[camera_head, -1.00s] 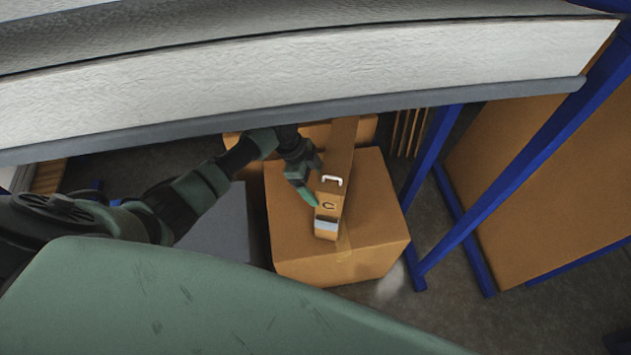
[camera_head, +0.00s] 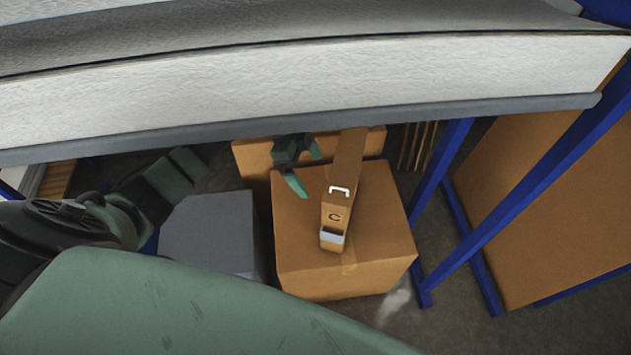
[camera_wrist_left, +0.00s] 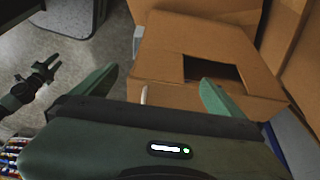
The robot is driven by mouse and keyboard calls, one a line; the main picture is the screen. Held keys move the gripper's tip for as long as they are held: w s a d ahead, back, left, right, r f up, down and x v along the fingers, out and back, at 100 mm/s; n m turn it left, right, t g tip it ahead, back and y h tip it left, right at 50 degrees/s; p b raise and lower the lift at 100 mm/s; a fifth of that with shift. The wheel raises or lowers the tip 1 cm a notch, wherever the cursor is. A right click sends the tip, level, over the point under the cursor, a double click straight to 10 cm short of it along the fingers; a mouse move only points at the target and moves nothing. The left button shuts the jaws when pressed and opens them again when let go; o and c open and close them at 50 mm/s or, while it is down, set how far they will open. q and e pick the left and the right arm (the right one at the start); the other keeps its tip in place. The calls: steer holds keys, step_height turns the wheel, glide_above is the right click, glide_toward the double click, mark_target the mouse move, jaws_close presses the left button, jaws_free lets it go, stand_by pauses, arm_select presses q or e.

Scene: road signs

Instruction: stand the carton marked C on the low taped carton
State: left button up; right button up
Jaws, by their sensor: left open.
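The carton marked C (camera_head: 337,206), tall and narrow with a white handle and a pale label, stands on top of the low taped carton (camera_head: 292,245) in the head view. It looks upright, its upper end reaching up to the shelf edge in the picture. My left gripper (camera_head: 307,170) is open and empty, to the left of the marked carton with a visible gap. Its two green fingers also show in the left wrist view (camera_wrist_left: 157,88), before a large brown carton with a dark rectangular patch. A dark two-pronged gripper, apparently my right one (camera_wrist_left: 40,78), shows there at left; its jaw state is unclear.
A white shelf (camera_head: 300,90) with a grey edge hangs across the top of the head view. Blue rack posts (camera_head: 440,205) stand right of the taped carton. A grey box (camera_head: 210,235) is at its left, and another brown carton (camera_head: 252,158) lies behind.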

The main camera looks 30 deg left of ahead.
arm_select(q)
steer(key=shift+a+r, duration=0.25)
steer(key=shift+r, duration=0.4)
steer(key=s+a+f+n+y, duration=0.1)
steer(key=s+f+n, duration=0.2)
steer(key=f, duration=0.7)
steer(key=s+a+f+n+t+y, duration=0.1)
steer(key=s+f+n, duration=0.25)
steer(key=f, duration=0.55)
steer(key=s+a+f+n+y, duration=0.1)
steer(key=s+a+f+n, duration=0.2)
steer(key=f, duration=0.7)
steer(key=s+d+f+n, duration=0.1)
steer(key=s+f, duration=0.4)
steer(key=s, duration=0.6)
steer(key=s+d+f+n+y, duration=0.1)
steer(key=s+d+f, duration=0.2)
steer(key=s, duration=0.8)
steer(key=s+d+f+n, duration=0.1)
steer(key=s+d+f, duration=0.2)
steer(key=s+f, duration=0.4)
steer(key=s, duration=0.4)
steer(key=shift+n+g+y, duration=0.3)
steer(key=shift+n+g, duration=0.05)
steer(key=shift+g, duration=0.05)
